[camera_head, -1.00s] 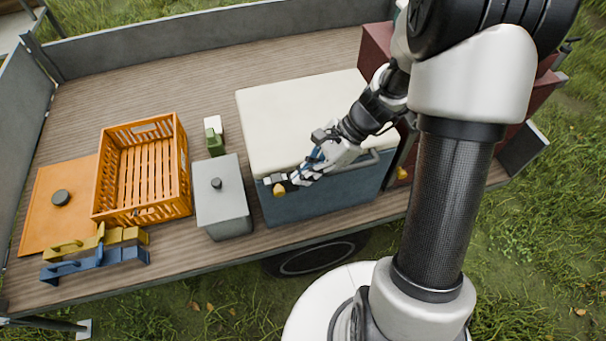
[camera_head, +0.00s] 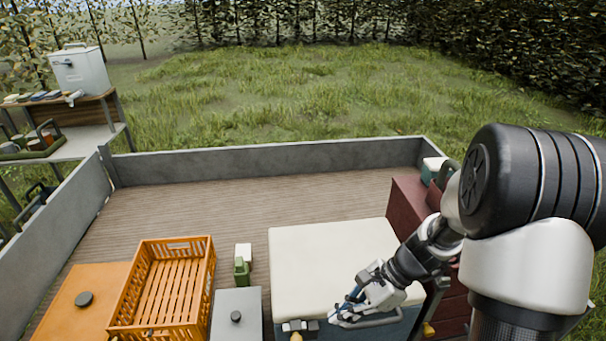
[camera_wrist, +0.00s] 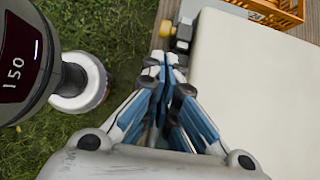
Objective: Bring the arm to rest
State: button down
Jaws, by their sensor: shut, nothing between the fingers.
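My gripper (camera_head: 340,314) is shut and empty. In the head view it hangs by the front edge of the cool box (camera_head: 330,255), which has a cream lid and a blue body. My arm reaches down to it from the right. In the wrist view the closed fingers of my gripper (camera_wrist: 168,62) point toward a dark latch with a yellow-orange part (camera_wrist: 166,28) at the edge of the cream lid (camera_wrist: 255,90). I cannot tell whether the fingertips touch the box.
Left of the cool box are a grey lidded box (camera_head: 236,305), a green bottle (camera_head: 241,268), an orange crate (camera_head: 207,285) and an orange lidded box (camera_head: 70,300). A dark red cabinet (camera_head: 408,205) stands right. The rear deck (camera_head: 240,205) is bare. A shelf (camera_head: 75,148) stands beyond the left wall.

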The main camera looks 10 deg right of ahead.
jog(key=s+r+n+t+h+b, duration=0.3)
jog(key=s+r+n+t+h, duration=0.2)
jog(key=s+r+n, duration=1)
jog(key=r+n+h, duration=0.1)
jog(key=n+h, duration=0.1)
jog(key=shift+s+r+n, duration=0.3)
jog(key=shift+s+n, duration=0.05)
jog(key=shift+n, duration=0.05)
jog(key=c, duration=2.3)
grip_release()
